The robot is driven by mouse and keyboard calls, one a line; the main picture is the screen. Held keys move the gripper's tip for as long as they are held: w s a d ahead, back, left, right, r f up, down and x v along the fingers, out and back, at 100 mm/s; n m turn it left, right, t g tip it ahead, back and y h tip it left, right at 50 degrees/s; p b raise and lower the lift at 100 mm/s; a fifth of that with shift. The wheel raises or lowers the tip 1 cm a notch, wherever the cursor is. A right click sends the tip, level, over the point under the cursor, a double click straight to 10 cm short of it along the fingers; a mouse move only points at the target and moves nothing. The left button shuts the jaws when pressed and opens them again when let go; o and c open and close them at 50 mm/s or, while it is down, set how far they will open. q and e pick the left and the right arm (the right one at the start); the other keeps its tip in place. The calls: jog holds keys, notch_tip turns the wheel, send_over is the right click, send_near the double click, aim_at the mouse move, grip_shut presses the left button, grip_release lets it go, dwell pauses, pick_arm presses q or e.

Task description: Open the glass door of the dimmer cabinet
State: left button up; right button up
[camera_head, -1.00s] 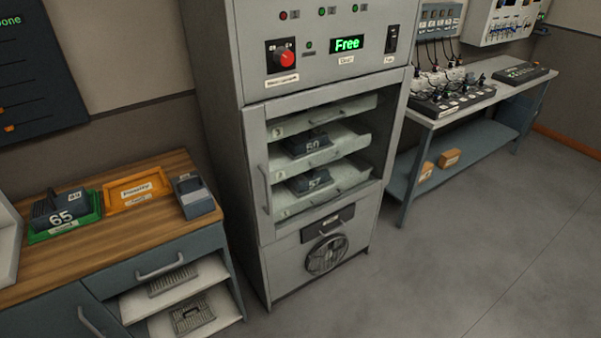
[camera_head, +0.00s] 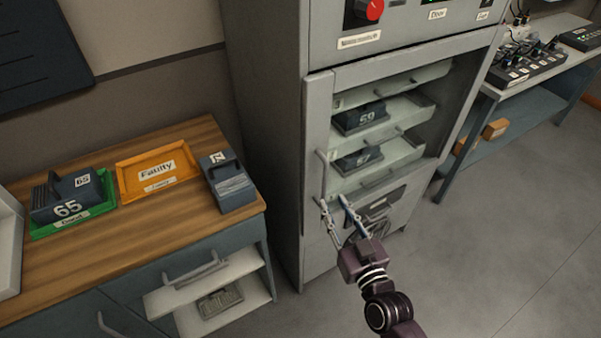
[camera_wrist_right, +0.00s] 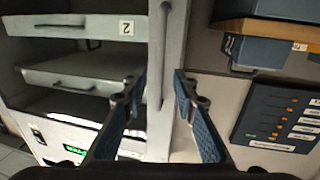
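The grey dimmer cabinet (camera_head: 262,110) stands in the middle of the head view. Its glass door (camera_head: 316,120) has a grey frame, looks closed, and shows shelves behind the glass. The upright bar handle (camera_head: 322,175) is on the door's left side. My right gripper (camera_head: 334,202) is open at the handle's lower end, its fingers pointing toward the door. In the right wrist view the handle (camera_wrist_right: 160,50) runs between the two spread fingertips (camera_wrist_right: 158,85); contact cannot be told. My left gripper is not in view.
Numbered dimmer packs (camera_head: 360,118) sit on the cabinet shelves. To the left, a wooden counter (camera_head: 150,226) holds a green tray (camera_head: 100,219) with pack 65, an orange tray (camera_head: 158,170) and another pack (camera_head: 228,184). A bench (camera_head: 500,92) stands right. The floor (camera_head: 500,240) between is clear.

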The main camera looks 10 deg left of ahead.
aim_at(325, 186)
jog(key=shift+w+a+r, duration=0.25)
jog(key=shift+w+r, duration=0.3)
jog(key=x, duration=0.6)
jog(key=shift+w+f+p, duration=0.1)
jog(key=shift+p, duration=0.3)
grip_shut()
